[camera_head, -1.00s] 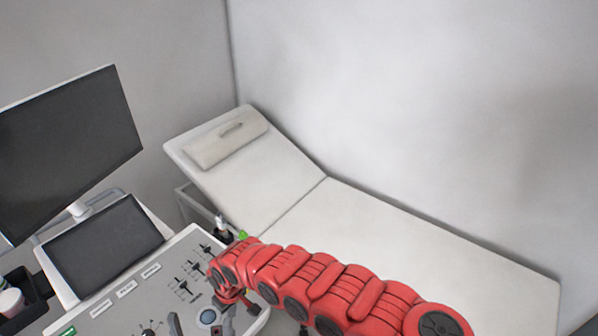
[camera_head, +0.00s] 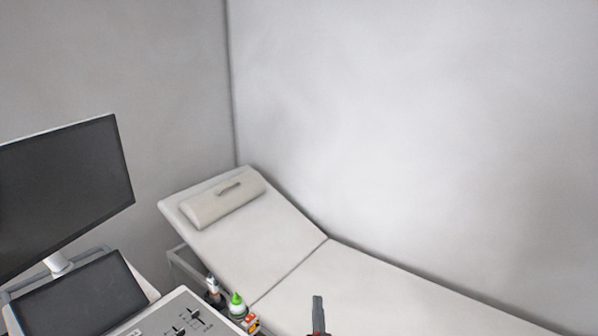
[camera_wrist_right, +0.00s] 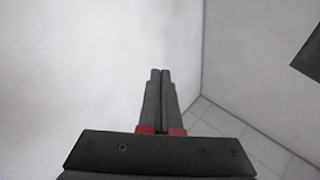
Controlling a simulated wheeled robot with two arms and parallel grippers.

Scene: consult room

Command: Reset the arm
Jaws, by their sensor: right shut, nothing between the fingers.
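My right gripper (camera_head: 318,312) pokes up at the bottom edge of the head view, in front of the white couch. Only its dark fingers and a bit of red show there. In the right wrist view its two dark fingers (camera_wrist_right: 159,76) lie together, with nothing between them. Pale wall and a strip of tiled floor show beyond the fingertips. The rest of the right arm is below the head view. My left gripper is in neither view.
The white couch (camera_head: 372,285) with a pillow (camera_head: 222,203) stands along the wall. At the lower left are a console (camera_head: 168,318), a monitor (camera_head: 62,190) and a smaller screen (camera_head: 80,299). A green-capped bottle (camera_head: 237,305) and a dark holder (camera_head: 213,292) sit at the console's edge.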

